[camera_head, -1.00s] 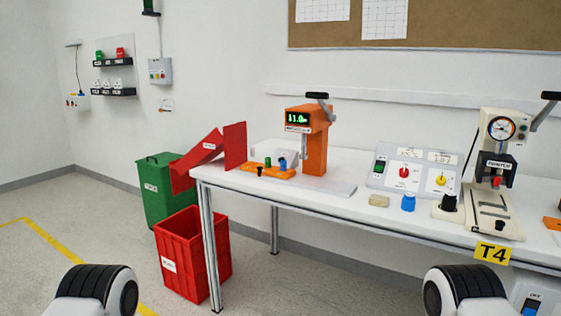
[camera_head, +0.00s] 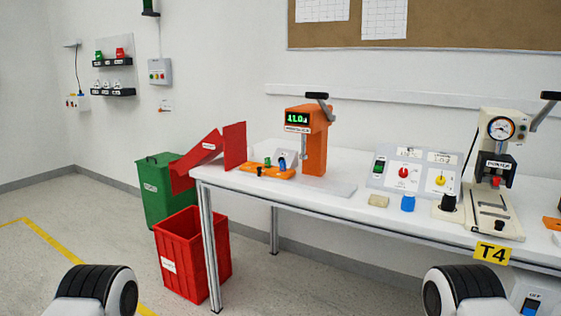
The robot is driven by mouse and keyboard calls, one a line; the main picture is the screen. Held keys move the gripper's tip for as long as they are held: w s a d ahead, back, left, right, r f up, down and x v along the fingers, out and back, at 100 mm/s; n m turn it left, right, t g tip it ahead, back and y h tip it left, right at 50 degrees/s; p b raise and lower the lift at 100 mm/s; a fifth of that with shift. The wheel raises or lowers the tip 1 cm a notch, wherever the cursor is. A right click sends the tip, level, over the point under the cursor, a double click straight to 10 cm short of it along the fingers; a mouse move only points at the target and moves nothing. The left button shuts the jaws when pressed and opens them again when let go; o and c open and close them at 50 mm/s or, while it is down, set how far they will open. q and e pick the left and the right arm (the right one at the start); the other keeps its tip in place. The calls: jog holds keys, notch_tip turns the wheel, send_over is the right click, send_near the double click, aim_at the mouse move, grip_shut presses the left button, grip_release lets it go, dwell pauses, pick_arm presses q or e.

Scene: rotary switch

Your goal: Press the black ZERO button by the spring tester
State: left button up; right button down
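The orange tester (camera_head: 315,140) stands on the left half of the white table, with a lit green-digit display (camera_head: 297,118) and a dark lever on top. Left of it, an orange tray (camera_head: 274,173) lies on the tabletop. A small black knob-like piece (camera_head: 259,171) sits at the tray's front left; it may be the ZERO button, but its label is too small to read. Green (camera_head: 267,162) and blue (camera_head: 282,164) pieces stand beside it. Neither gripper is in view; only parts of my arms show at the bottom left and bottom right, well short of the table.
The white table (camera_head: 340,205) has a front edge and metal legs. Red sheet-like chutes (camera_head: 234,146), a red bin (camera_head: 190,255) and green bin (camera_head: 160,200) are left.

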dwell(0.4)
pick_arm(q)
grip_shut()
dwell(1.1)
